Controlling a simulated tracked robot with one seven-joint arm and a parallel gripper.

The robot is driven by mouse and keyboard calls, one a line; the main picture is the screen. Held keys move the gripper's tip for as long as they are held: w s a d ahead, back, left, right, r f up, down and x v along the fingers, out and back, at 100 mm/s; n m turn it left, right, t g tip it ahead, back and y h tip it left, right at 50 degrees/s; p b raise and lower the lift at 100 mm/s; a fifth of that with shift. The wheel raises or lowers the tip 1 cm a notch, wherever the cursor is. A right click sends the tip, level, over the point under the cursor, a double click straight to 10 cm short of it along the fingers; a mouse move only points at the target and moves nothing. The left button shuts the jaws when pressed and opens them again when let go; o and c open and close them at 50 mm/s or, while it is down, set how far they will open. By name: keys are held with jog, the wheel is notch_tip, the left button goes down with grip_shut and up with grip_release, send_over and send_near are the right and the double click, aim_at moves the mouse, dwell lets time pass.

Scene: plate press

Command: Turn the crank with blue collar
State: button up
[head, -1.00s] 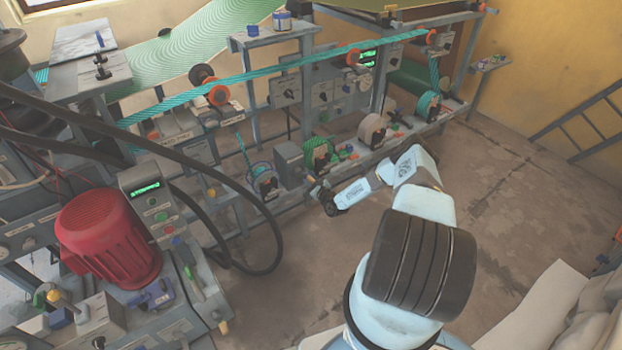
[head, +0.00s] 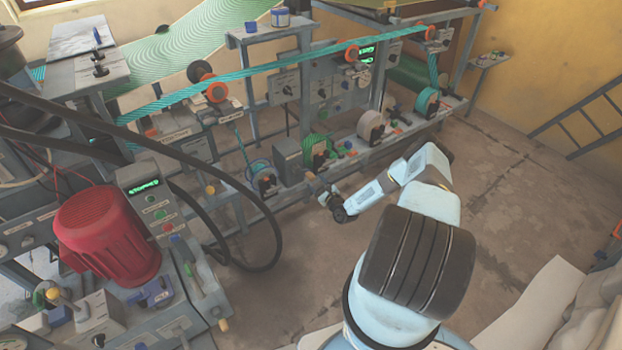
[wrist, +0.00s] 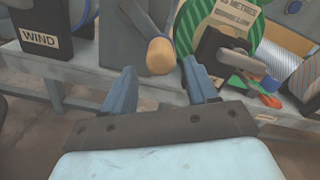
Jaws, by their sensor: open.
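I cannot tell how far beyond the fingertips the knob is. In the head view my gripper (head: 326,197) is low in front of the machine's lower shelf, by the grey box (head: 288,160).
A striped spool (wrist: 284,38) is farther right. In the head view, a red motor (head: 105,238) and black hoses (head: 245,190) are at the left; open floor (head: 270,290) lies in front.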

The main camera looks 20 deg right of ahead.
jog(key=v, duration=0.7)
jog(key=shift+d, duration=0.1)
dwell(0.9)
